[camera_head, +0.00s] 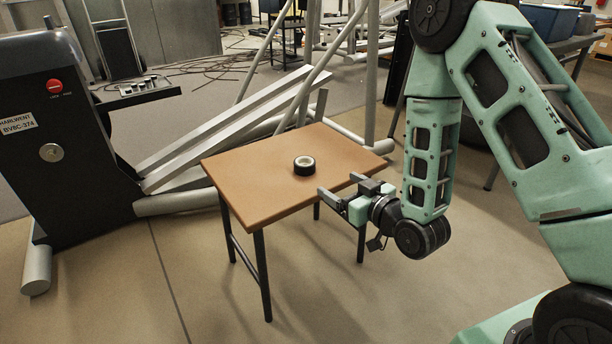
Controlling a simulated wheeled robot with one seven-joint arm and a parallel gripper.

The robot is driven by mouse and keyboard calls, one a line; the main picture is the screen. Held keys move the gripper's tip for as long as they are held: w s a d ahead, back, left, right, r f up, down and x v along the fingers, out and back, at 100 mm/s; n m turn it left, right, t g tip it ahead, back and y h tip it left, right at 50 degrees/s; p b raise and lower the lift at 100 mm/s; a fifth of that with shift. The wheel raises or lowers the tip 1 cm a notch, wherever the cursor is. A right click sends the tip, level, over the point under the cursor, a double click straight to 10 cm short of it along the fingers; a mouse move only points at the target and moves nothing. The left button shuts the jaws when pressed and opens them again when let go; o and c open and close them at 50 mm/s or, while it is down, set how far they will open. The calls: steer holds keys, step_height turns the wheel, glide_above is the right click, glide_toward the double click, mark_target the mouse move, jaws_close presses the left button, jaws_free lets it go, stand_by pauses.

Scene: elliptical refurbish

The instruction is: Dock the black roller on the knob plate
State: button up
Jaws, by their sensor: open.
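The black roller (304,170), a short black cylinder with a pale centre, stands on the brown table (250,185). My gripper (338,185) is at the table's right front edge, to the right of and nearer than the roller. Its two fingers are apart and point left towards the tabletop, with nothing between them. A round metal knob (51,152) sits on the dark upright housing (75,190) at the left. I cannot tell for sure whether this is the knob plate.
The elliptical's grey rails (215,130) and tubes rise behind the table. A red button (54,86) and a white label (18,124) are on the housing. The tabletop around the roller is bare. Floor in front is clear.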

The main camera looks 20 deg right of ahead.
steer(key=b, duration=0.5)
glide_toward(303, 161)
steer(key=w, duration=0.1)
steer(key=w+a+f, duration=0.1)
steer(key=w, duration=0.1)
steer(key=shift+f, duration=0.15)
steer(key=shift+r+b+x, duration=0.15)
steer(key=shift+b+x, duration=0.65)
steer(key=shift+x, duration=0.75)
steer(key=shift+r+b+x, duration=0.2)
steer(key=shift+b+x, duration=0.55)
steer(key=shift+x, duration=0.8)
steer(key=c, duration=1.1)
steer(key=shift+r, duration=0.1)
steer(key=shift+c, duration=0.2)
